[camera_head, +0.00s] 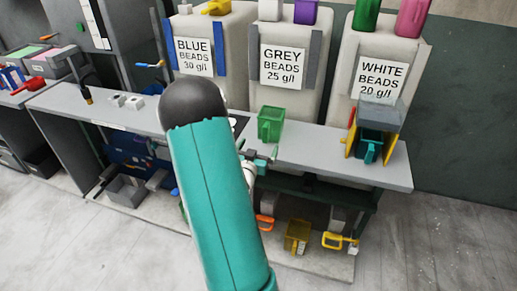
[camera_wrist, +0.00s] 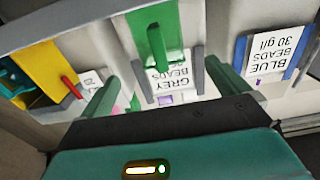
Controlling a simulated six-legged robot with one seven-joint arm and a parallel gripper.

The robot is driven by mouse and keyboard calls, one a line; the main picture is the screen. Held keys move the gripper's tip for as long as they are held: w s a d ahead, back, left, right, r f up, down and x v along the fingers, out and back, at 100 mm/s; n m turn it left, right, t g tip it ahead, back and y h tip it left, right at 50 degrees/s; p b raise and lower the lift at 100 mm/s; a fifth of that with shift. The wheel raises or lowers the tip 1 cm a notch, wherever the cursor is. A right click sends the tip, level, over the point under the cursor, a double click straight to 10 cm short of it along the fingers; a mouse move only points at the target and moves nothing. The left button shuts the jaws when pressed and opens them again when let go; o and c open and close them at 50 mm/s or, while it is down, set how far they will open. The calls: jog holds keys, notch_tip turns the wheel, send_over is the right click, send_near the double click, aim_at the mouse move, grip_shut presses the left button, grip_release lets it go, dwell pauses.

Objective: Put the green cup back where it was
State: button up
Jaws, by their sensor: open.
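The green cup (camera_head: 270,123) stands upright on the grey counter (camera_head: 315,150), in front of the grey beads bin. My gripper (camera_head: 262,158) is open just in front of and below the cup, partly hidden by my arm. In the wrist view, which is upside down, the green cup (camera_wrist: 156,22) shows at the top centre with its handle towards me. My gripper's two fingers (camera_wrist: 161,70) are spread apart there with nothing held between them. I cannot tell whether a finger touches the cup.
Blue (camera_head: 192,57), grey (camera_head: 283,65) and white (camera_head: 380,79) bead bins line the back. A teal cup (camera_head: 370,148) sits in a yellow-sided holder at right. A yellow cup (camera_head: 297,237) is on the lower shelf. The counter right of the green cup is clear.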

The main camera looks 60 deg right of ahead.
dwell(0.3)
jog(key=w+a+r+n+t+y, duration=0.2)
jog(key=w+a+r+y, duration=0.1)
jog(key=w+a, duration=0.35)
jog(key=w+a+r+n+t+y, duration=0.1)
jog(key=w+a+r+t+y, duration=0.2)
jog(key=w+a, duration=0.3)
jog(key=w+a+r+n+t+y, duration=0.1)
jog(key=w+a+r+n+y, duration=0.15)
jog(key=a, duration=0.45)
jog(key=w+a+r+n+t+y, duration=0.1)
jog(key=w+a+r+y, duration=0.15)
jog(key=a, duration=0.35)
jog(key=s+a+r+n+g+y, duration=0.1)
jog(key=s+a+r+n+y, duration=0.2)
jog(key=a, duration=0.6)
jog(key=s+a+r+n+y, duration=0.2)
jog(key=a+n+y, duration=0.1)
jog(key=a, duration=0.6)
jog(key=s+a+r+n+g, duration=0.1)
jog(key=s+a+n, duration=0.1)
jog(key=s+a, duration=0.2)
jog(key=s+a+r+n+g, duration=0.1)
jog(key=s+a, duration=0.3)
jog(key=s, duration=0.4)
jog(key=shift+s+n+g+y, duration=0.25)
jog(key=shift+n+g+y, duration=0.15)
jog(key=shift+g, duration=0.4)
jog(key=shift+c, duration=0.4)
